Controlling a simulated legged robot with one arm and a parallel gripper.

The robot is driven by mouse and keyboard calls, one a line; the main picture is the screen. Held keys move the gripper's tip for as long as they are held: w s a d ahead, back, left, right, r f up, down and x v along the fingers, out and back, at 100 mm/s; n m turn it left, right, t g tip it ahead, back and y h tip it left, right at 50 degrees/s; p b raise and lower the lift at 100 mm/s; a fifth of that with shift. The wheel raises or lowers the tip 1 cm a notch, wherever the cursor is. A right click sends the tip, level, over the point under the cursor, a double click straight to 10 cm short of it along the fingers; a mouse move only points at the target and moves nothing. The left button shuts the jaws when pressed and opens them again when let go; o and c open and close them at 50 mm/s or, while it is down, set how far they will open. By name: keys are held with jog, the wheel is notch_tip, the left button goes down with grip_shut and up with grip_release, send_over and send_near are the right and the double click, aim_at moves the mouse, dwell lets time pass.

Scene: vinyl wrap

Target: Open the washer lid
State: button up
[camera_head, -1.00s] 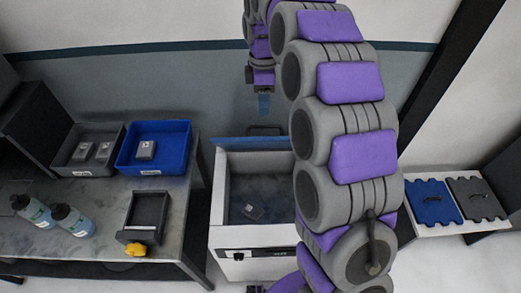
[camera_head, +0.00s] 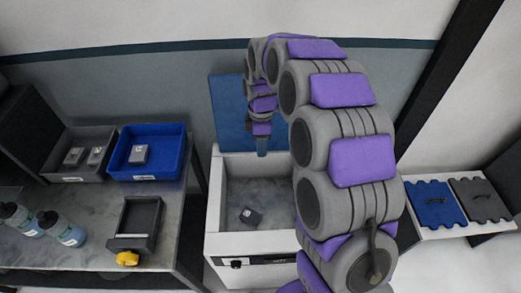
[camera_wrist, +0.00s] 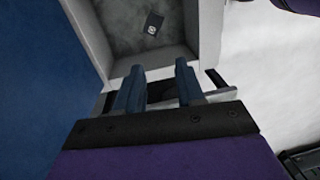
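The washer (camera_head: 222,238) is a white box with an open grey basin, seen in the middle of the head view. Its blue lid (camera_head: 228,115) stands raised, roughly upright, behind the basin; my arm hides part of it. My gripper (camera_head: 262,147) points down in front of the lid, above the back of the basin. In the wrist view my gripper (camera_wrist: 157,72) has its two blue fingers apart with nothing between them. There the lid (camera_wrist: 35,90) fills the left side, beside the fingers and apart from them, and the washer rim (camera_wrist: 192,35) lies beyond.
A small grey part (camera_head: 250,216) lies in the basin. On the left table are a grey bin (camera_head: 67,178), a blue bin (camera_head: 165,171), bottles (camera_head: 62,228) and a dark tray (camera_head: 120,243). Blue (camera_head: 436,204) and grey pads (camera_head: 480,198) lie on the right table.

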jog(key=shift+s+a+f, duration=0.1)
jog(key=shift+a+f, duration=0.15)
jog(key=shift+f, duration=0.25)
jog(key=shift+s+a+f, duration=0.1)
jog(key=shift+a+f, duration=0.1)
jog(key=shift+f, duration=0.3)
jog(key=shift+d, duration=0.3)
jog(key=c, duration=0.6)
jog(key=shift+c, duration=0.5)
jog(key=shift+a, duration=0.1)
grip_shut()
jog(key=shift+a, duration=0.1)
grip_release()
jog(key=o, duration=0.7)
jog(key=shift+r, duration=0.1)
